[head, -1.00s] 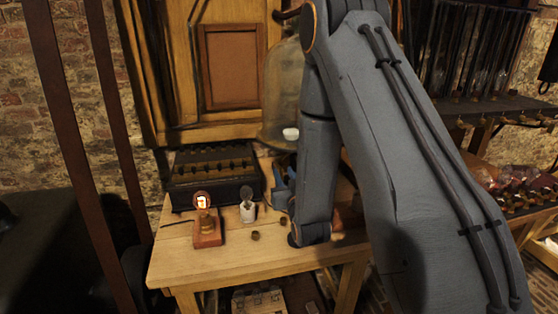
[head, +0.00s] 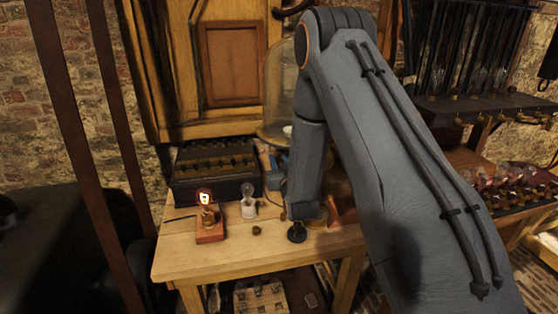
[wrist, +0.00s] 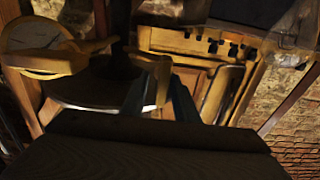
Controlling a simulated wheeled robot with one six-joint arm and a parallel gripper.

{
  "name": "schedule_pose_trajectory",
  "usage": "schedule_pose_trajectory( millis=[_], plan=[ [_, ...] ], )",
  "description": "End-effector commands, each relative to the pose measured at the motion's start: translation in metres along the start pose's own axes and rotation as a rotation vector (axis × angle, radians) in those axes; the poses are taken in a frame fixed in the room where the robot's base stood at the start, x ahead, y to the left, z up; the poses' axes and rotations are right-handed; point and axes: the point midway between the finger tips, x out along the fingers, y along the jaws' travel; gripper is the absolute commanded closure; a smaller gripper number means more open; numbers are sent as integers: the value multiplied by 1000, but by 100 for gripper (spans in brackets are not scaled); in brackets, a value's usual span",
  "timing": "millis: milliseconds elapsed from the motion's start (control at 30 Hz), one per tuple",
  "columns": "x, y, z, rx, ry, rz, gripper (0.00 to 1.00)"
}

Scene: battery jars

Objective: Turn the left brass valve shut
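In the wrist view, a curved brass piece (wrist: 162,82) shows at the fingers of my gripper (wrist: 160,100). It looks like a handle, but I cannot tell whether it is the left valve. The two teal fingers stand apart, and I cannot tell whether they touch the brass. A brass-rimmed round dial (wrist: 40,38) is at the upper left of the wrist view, with another brass bar below it. In the head view, my forearm hides most of my gripper, with only a blue part showing (head: 281,165). No valve can be made out there.
A glass bell jar (head: 279,118) stands behind my arm. On the wooden table (head: 225,265) are a black box (head: 213,187), a glowing lamp (head: 205,218) and a clear bulb (head: 248,203). A dark rack (head: 470,108) with brass taps is at the right.

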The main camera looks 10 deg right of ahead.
Motion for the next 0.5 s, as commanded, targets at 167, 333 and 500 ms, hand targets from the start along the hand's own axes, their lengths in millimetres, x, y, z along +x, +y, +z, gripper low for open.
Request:
schedule_pose_trajectory(
  millis=[167, 333, 500],
  plan=[
    [0, 0, 0, 0, 0, 0, 100],
    [0, 0, 0, 1, 0, 0, 100],
    [0, 1, 0, 21, 0, 0, 100]
  ],
)
